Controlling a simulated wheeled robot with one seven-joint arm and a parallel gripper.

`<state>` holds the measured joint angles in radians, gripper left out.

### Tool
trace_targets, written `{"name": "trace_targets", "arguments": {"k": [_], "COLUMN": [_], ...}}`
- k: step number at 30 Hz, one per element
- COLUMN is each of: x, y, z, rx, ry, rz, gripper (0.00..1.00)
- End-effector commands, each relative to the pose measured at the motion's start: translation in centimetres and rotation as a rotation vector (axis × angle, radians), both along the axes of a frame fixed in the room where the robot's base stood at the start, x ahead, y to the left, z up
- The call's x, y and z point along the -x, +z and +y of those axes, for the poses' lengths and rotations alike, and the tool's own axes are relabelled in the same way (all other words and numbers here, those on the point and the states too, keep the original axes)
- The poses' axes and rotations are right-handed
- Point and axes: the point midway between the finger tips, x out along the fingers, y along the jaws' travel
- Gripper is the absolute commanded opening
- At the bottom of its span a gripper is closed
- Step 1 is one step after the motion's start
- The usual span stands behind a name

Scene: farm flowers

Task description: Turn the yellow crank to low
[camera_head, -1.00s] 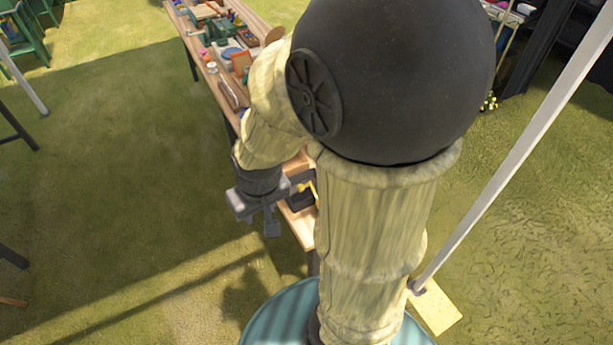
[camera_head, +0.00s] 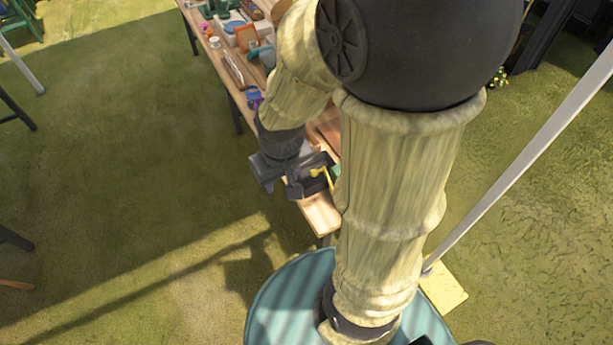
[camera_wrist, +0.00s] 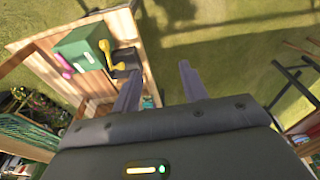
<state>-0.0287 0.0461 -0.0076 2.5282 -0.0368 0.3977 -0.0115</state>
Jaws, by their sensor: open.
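The yellow crank (camera_wrist: 103,50) is a bent arm on the side of a green box (camera_wrist: 78,48) in the wrist view, beside a black part (camera_wrist: 126,60). In the head view the crank (camera_head: 319,172) shows near the table's near end, just right of my gripper (camera_head: 288,178). My gripper (camera_wrist: 158,72) is open in the wrist view, with two grey fingers apart and nothing between them. The crank lies to the left of both fingers, not between them. My arm hides much of the green box in the head view. No low marking is legible.
The wooden table (camera_head: 320,212) runs away to the back left, with several tools and small boxes farther along it. A light slanted pole (camera_head: 520,160) stands to the right of my arm. Open grass lies left of the table.

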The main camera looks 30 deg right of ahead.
Motion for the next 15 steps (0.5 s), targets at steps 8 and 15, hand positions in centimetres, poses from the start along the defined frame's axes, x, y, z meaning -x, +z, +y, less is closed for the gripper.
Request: {"name": "trace_targets", "arguments": {"k": [8,15], "x": [-1.2,-2.8], "y": [-7.0,-12.5], "z": [0.8,0.7], "rx": [0.163,0.4], "ry": [0.314,0.607], "rz": [0.321,0.624], "gripper": [0.43,0.43]}}
